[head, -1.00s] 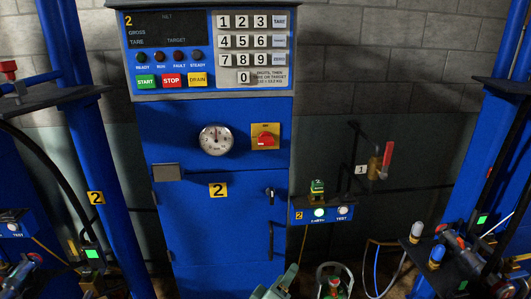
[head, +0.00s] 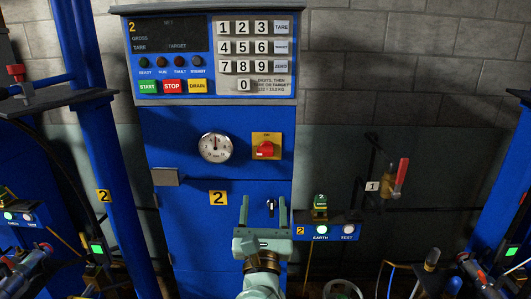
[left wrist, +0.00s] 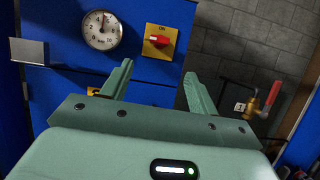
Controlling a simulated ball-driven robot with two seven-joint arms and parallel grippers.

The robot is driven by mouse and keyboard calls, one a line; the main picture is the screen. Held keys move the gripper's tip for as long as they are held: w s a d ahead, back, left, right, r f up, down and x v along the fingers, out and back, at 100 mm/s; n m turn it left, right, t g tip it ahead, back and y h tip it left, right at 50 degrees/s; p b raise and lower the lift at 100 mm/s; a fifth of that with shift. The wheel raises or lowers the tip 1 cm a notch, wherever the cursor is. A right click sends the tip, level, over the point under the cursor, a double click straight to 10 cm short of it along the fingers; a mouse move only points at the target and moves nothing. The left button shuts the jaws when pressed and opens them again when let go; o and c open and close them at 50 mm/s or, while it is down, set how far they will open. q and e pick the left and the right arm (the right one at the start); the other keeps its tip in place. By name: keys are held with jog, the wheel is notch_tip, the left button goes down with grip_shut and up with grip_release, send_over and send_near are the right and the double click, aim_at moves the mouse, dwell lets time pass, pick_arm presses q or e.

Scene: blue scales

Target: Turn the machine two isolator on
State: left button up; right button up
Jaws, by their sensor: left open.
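The machine two isolator is a red rotary knob on a yellow plate (head: 275,138), on the blue cabinet front right of the round gauge. In the left wrist view the isolator (left wrist: 161,42) shows "ON" above the knob, whose red handle lies roughly level. My left gripper (head: 264,204) is open and empty, in front of the cabinet and below the isolator in the head view. In the left wrist view its two fingers (left wrist: 155,85) stand apart, with the isolator beyond and above the gap. My right gripper is not in view.
A gauge (head: 215,147) and a grey bracket (head: 165,177) are on the cabinet. A keypad panel (head: 253,56) is above. Right of the cabinet are an earth/test box (head: 334,231) and a red-handled valve (head: 402,172). Blue posts (head: 104,150) stand left.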

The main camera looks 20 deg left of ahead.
aim_at(265, 156)
pick_arm(q)
jog(key=b+x, duration=0.1)
jog(key=x, duration=1.5)
jog(key=shift+w+b, duration=0.15)
jog(key=shift+b, duration=0.15)
jog(key=c, duration=1)
